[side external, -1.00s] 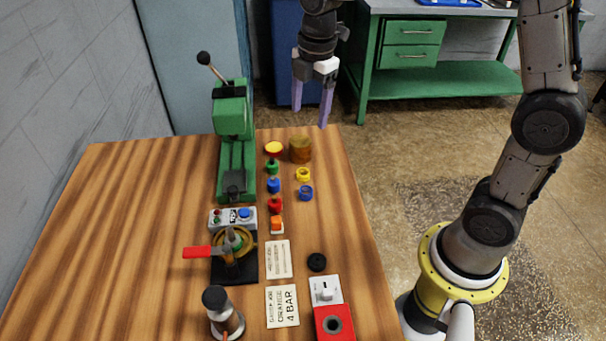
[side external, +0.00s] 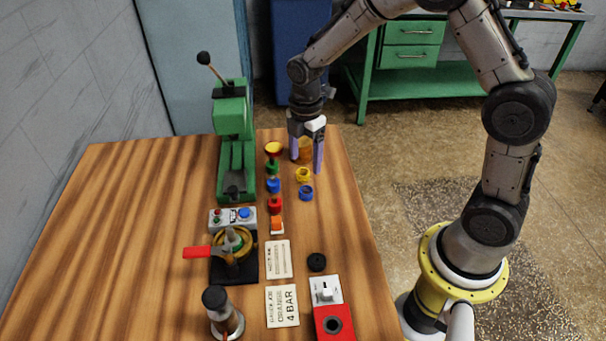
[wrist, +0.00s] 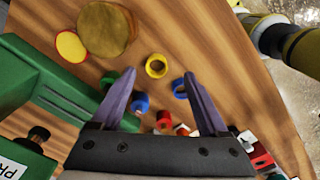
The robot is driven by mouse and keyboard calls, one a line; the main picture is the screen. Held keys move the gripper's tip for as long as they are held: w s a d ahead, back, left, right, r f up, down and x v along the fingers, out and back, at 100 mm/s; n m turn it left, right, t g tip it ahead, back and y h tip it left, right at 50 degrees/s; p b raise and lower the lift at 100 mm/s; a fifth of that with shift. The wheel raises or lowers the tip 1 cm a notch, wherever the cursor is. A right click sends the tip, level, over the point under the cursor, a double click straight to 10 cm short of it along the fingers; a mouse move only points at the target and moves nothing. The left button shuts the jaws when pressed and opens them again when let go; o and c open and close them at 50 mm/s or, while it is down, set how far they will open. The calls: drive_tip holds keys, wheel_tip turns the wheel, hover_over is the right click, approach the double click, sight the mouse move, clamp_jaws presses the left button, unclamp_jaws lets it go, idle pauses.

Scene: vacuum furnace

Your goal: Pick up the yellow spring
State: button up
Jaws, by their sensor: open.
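The yellow spring (side external: 303,174) looks like a small yellow ring on the wooden table, in front of the amber cylinder. In the wrist view the yellow spring (wrist: 156,66) appears between my fingertips in the picture, apart from both. My gripper (side external: 306,165) is open and empty and points down at the table's far right part, just behind and above the ring. In the wrist view my gripper (wrist: 160,73) shows both purple fingers spread. How high the tips are above the table is hard to tell.
A blue ring (side external: 306,193) lies close in front of the yellow one. The amber cylinder (wrist: 107,29) stands close by, partly hidden by my fingers in the side view. A row with a yellow disc (side external: 273,148) and green, blue and red pieces lies left. A green press (side external: 236,150) stands beyond.

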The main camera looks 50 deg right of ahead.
sight(303, 168)
drive_tip(key=f, duration=0.4)
drive_tip(key=shift+w+a+f, duration=0.1)
drive_tip(key=shift+w+a, duration=0.05)
drive_tip(key=shift+w, duration=0.1)
drive_tip(key=shift+c, duration=0.2)
clamp_jaws()
